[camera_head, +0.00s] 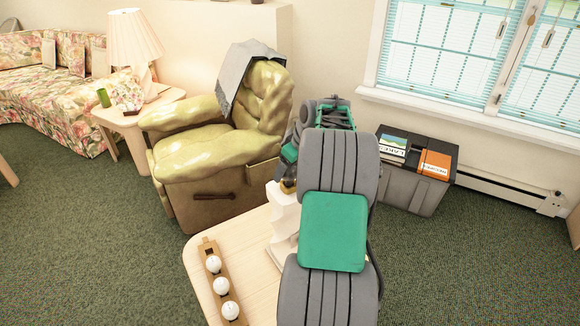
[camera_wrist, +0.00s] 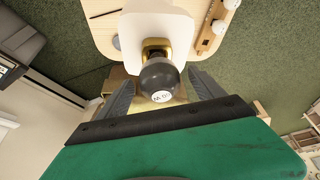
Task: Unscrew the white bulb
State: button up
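In the wrist view a dark grey bulb (camera_wrist: 160,78) with a white printed disc at its end sits in a brass socket (camera_wrist: 155,45) on a white lamp base (camera_wrist: 140,28). It looks grey, not white. My gripper (camera_wrist: 161,84) has one finger on each side of the bulb, apart, with small gaps showing; it looks open. In the head view the white lamp base (camera_head: 284,213) stands on the wooden table; my arm hides the bulb and most of the gripper. A wooden rack (camera_head: 207,249) holds white round bulbs (camera_head: 222,285) at the table's left.
The light wooden table (camera_head: 251,240) has bare room between rack and lamp base. A green-gold recliner (camera_head: 215,150) stands behind it. A dark bin (camera_head: 412,188) with boxes on top is right of my arm. A side table (camera_head: 135,120) with a lamp is further left.

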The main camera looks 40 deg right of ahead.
jog(key=c, duration=1.2)
jog(key=n+y, duration=0.1)
jog(key=n, duration=0.1)
jog(key=n+y, duration=0.1)
jog(key=n, duration=0.2)
jog(key=shift+d+f+g, duration=0.1)
jog(key=shift+d+g, duration=0.1)
jog(key=shift+g, duration=0.1)
jog(key=n+y, duration=0.1)
jog(key=n, duration=0.2)
jog(key=shift+w+g, duration=0.15)
jog(key=shift+g, duration=0.25)
jog(key=shift+n, duration=0.3)
jog(key=shift+a, duration=0.15)
jog(key=o, duration=1.3)
jog(key=shift+r, duration=0.2)
